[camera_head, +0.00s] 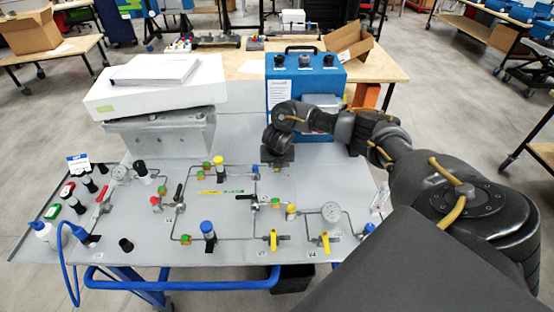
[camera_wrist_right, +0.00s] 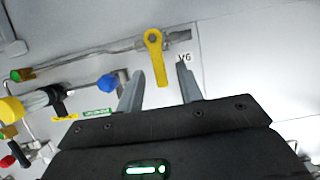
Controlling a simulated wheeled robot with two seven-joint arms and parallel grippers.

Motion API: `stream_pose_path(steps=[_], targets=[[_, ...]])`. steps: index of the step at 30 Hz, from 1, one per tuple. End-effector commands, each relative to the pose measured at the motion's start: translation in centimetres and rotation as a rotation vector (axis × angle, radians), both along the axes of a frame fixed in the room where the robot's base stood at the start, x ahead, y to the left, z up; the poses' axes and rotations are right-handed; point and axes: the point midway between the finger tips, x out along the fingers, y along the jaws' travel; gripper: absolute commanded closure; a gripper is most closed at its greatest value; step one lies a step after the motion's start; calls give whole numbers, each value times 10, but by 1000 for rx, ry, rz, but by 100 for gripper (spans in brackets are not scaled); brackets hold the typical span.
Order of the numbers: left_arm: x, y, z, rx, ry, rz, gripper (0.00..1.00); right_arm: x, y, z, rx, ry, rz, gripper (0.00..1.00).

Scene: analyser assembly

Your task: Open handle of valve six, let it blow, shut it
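Valve six's yellow handle (camera_wrist_right: 157,62) shows in the right wrist view, with the label V6 (camera_wrist_right: 184,58) to its right. The handle lies across the line of its metal pipe (camera_wrist_right: 110,53), its free end pointing toward my gripper. My right gripper (camera_wrist_right: 161,70) is open, with one finger on each side of the handle's free end. I cannot tell whether either finger touches it. In the head view my right gripper (camera_head: 277,158) points down at the panel's back edge and hides valve six. My left gripper is not in view.
The grey panel (camera_head: 225,215) carries pipes, gauges and other valves, including yellow handles (camera_head: 273,240) at the front. A blue analyser box (camera_head: 310,75) stands behind my right gripper. A white box (camera_head: 155,95) sits at the back left.

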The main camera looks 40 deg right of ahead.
Motion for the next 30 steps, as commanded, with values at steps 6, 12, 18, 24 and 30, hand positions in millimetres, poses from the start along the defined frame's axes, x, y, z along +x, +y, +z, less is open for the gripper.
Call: stream_pose_path(steps=[6,12,18,24,30], targets=[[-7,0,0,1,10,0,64,0,0,-1,0,0,0,64],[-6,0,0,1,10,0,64,0,0,0,0,0,0,88],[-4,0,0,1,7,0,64,0,0,0,0,0,0,100],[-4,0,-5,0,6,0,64,-1,-2,-2,-1,0,22,100],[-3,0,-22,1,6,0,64,-3,-6,-4,-1,-2,112,100]])
